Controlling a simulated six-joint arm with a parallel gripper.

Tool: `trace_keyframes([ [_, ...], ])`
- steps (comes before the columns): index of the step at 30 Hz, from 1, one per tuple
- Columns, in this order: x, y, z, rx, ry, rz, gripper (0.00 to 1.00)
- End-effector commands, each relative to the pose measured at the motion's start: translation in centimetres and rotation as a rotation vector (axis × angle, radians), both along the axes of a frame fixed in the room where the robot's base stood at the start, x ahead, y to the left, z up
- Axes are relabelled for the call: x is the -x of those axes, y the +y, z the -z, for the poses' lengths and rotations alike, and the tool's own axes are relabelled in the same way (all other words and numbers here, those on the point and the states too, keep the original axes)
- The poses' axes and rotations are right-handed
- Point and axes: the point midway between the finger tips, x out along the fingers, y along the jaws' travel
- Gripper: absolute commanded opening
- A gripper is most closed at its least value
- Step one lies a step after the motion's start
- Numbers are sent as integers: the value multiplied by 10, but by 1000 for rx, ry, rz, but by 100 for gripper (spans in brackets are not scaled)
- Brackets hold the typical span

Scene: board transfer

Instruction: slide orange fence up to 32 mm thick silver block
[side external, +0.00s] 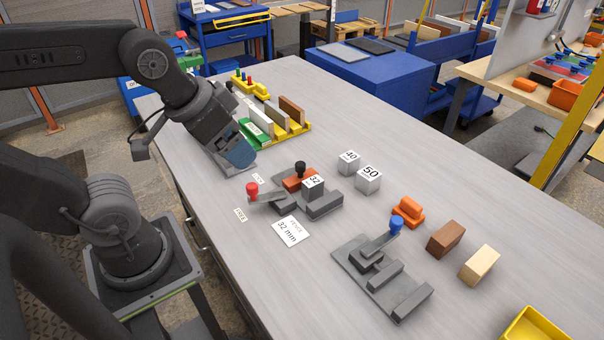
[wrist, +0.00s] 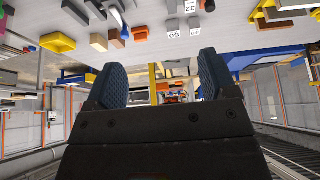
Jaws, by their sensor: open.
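The silver block marked 32 (side external: 313,187) sits in a dark grey fixture (side external: 325,206) in the side view. The orange fence (side external: 292,183), with a black knob (side external: 300,166), is just behind and left of the block; I cannot tell whether they touch. A lever with a red knob (side external: 252,189) extends left from the fixture, between the FREE label (side external: 240,214) and the LOCK label (side external: 258,179). My gripper (side external: 240,157) is left of and beyond the fixture, apart from it. Its fingers are spread and empty in the wrist view (wrist: 158,75).
A card reading 32 mm (side external: 291,232) lies before the fixture. A second fixture (side external: 380,275) with a blue knob, an orange piece (side external: 408,212) and brown (side external: 445,239) and pale (side external: 479,265) blocks are nearer. A rack (side external: 297,128) stands behind.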

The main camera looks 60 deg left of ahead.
Motion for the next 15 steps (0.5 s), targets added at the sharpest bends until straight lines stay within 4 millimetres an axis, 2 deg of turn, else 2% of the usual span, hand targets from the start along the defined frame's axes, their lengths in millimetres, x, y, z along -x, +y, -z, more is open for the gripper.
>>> trace_keyframes([
  [3,0,0,0,0,0,0,78],
  [8,-7,2,-2,-7,15,3,63],
  [10,-18,5,-4,-17,40,11,56],
  [15,-65,23,-7,-54,141,50,56],
])
